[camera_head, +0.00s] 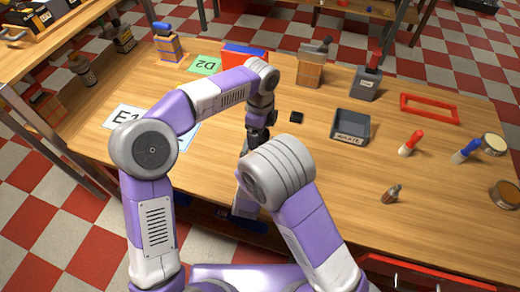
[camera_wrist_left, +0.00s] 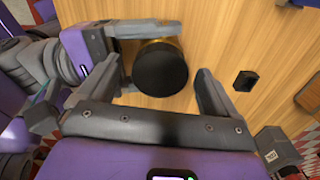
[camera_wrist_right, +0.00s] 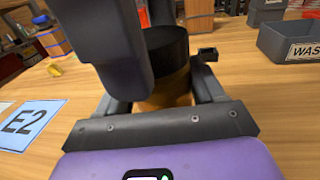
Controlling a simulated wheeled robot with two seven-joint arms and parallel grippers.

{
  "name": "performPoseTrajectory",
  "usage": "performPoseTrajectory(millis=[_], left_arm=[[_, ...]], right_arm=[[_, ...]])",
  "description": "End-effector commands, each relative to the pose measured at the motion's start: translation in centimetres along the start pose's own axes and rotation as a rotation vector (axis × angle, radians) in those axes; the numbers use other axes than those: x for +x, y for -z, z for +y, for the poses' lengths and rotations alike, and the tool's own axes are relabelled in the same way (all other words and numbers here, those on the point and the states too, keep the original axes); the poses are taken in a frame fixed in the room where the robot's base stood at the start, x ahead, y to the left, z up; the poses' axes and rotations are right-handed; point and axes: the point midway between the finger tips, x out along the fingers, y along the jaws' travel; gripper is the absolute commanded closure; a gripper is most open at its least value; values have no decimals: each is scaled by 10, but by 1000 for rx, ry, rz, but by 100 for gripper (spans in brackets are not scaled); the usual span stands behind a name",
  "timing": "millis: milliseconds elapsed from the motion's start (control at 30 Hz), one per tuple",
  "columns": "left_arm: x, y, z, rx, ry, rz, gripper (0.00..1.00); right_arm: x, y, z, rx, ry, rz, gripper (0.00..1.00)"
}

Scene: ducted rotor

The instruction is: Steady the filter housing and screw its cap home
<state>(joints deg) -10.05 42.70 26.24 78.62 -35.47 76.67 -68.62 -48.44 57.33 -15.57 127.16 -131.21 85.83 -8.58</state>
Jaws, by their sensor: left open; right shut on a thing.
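The filter housing (camera_wrist_right: 168,92) is an amber cylinder, upright at the table and topped by a black cap (camera_wrist_right: 167,45). My right gripper (camera_wrist_right: 160,84) is shut around the housing's body. In the left wrist view the cap (camera_wrist_left: 160,68) is seen from above, with a thin gold edge of the housing behind it. My left gripper (camera_wrist_left: 163,80) is open above, one finger on each side of the cap with a gap at the right finger. In the head view my left gripper (camera_head: 258,140) points down; my arms hide the housing and cap. Whether the threads are engaged cannot be seen.
A small black block (camera_head: 296,117) sits close to the right of the grippers. Beyond it stands a grey labelled tray (camera_head: 350,126). A red frame (camera_head: 429,108), red-handled tool (camera_head: 411,143) and blue-handled tool (camera_head: 466,151) lie right. The front right tabletop is mostly clear.

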Motion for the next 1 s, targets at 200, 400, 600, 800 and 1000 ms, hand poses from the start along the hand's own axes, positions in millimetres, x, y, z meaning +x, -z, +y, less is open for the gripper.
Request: performPoseTrajectory(millis=[200, 400, 600, 800, 1000], left_arm=[[-4, 0, 0, -1, 2, 0, 7], [-36, 0, -1, -2, 6, 0, 7], [-81, 1, -1, -1, 6, 1, 7], [-109, 1, -1, 0, 2, 0, 7], [-119, 0, 0, 0, 0, 0, 7]], right_arm=[[0, 0, 0, 1, -1, 0, 100], [0, 0, 0, 1, -1, 0, 100], [0, 0, 0, 1, -1, 0, 100], [0, 0, 0, 1, -1, 0, 100], [0, 0, 0, 1, -1, 0, 100]])
